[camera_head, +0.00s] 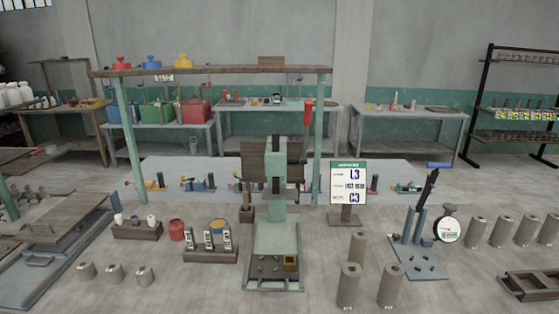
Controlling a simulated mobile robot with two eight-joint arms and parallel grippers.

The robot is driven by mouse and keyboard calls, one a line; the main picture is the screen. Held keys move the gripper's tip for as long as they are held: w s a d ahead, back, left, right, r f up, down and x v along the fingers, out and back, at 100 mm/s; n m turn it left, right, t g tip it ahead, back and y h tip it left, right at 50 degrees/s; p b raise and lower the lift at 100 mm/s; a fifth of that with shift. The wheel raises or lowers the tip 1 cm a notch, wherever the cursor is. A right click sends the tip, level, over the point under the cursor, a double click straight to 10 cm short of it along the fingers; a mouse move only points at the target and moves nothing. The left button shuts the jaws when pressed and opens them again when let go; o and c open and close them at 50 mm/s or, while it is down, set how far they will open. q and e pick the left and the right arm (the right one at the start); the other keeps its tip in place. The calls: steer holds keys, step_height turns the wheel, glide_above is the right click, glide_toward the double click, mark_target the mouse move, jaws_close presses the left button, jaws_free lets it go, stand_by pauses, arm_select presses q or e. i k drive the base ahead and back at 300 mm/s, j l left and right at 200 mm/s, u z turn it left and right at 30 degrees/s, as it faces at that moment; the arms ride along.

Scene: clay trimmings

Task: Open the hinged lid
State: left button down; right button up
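I cannot make out with certainty which thing bears the hinged lid. A red box (195,112), a green box (160,115) and a blue box (124,110) stand on the back bench at the left; their tops are too small to read. A brown slatted panel (254,160) stands upright behind the green press (278,190); whether it is hinged is not clear. A dark compartmented tray (533,286) lies at the lower right edge, partly cut off. Neither of my grippers shows in the head view.
The press base (272,262) fills the front middle. A sign board (348,184) and a dial-gauge stand (418,242) are to its right. Several grey-brown cylinders (389,285) stand nearby. A block with labelled pieces (210,254) is at left.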

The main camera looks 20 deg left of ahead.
mark_target(51, 229)
steer(key=k+j+u, duration=0.1)
steer(key=j, duration=1)
steer(key=j+u, duration=0.1)
steer(key=j, duration=1.5)
steer(key=i+j+u, duration=0.1)
steer(key=j, duration=0.45)
steer(key=i+j, duration=0.15)
steer(key=j, duration=0.4)
steer(key=j+u, duration=0.1)
steer(key=j, duration=0.4)
steer(key=i, duration=0.05)
